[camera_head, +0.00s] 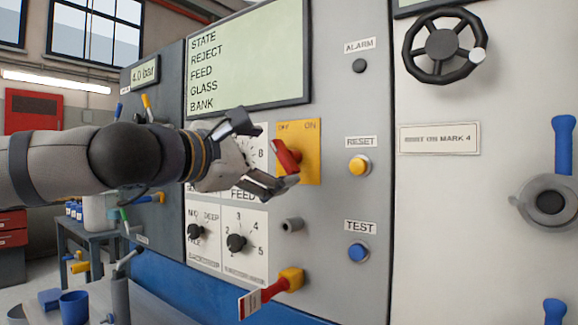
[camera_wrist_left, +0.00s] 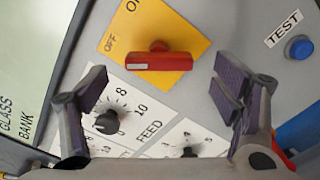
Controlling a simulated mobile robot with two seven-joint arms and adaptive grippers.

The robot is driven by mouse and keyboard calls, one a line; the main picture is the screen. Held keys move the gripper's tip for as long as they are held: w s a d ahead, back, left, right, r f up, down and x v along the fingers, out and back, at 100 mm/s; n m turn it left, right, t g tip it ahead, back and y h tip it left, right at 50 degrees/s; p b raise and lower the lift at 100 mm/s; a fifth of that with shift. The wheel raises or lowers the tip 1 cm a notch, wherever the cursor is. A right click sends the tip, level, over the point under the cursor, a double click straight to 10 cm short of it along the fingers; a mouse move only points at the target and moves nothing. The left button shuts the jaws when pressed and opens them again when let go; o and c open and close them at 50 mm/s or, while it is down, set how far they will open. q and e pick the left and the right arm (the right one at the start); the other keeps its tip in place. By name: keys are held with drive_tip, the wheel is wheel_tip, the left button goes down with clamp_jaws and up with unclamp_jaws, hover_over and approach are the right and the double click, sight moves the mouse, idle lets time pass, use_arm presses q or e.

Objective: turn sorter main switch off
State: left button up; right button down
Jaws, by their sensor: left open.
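The sorter main switch is a red handle (camera_head: 286,157) on a yellow plate (camera_head: 312,150) marked OFF at left and ON at right. In the head view the handle is tilted and partly covered by my fingers, so I cannot tell which mark it points to. My left gripper (camera_head: 270,155) is open, its fingers above and below the handle. In the left wrist view the red handle (camera_wrist_left: 158,62) shows whole, beyond and between the two open fingers (camera_wrist_left: 160,82). It looks apart from both fingers. My right gripper is out of view.
A FEED dial (camera_wrist_left: 107,122) sits beside the plate, with smaller black knobs (camera_head: 236,242) below. A yellow RESET button (camera_head: 359,165) and blue TEST button (camera_head: 358,252) are to the right. A red-tagged lever (camera_head: 270,294) sticks out below. A screen (camera_head: 250,55) is above.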

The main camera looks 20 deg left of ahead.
sight(280, 157)
use_arm(q)
drive_tip(key=x, duration=0.5)
drive_tip(key=shift+w, duration=0.2)
drive_tip(key=shift+c, duration=0.3)
drive_tip(key=c, duration=1.1)
drive_tip(key=shift+s+r+n, duration=0.1)
drive_tip(key=shift+r+n, duration=0.15)
drive_tip(key=shift+n, duration=0.45)
drive_tip(key=shift+f, duration=0.2)
drive_tip(key=o, duration=1.2)
drive_tip(key=shift+c, duration=0.2)
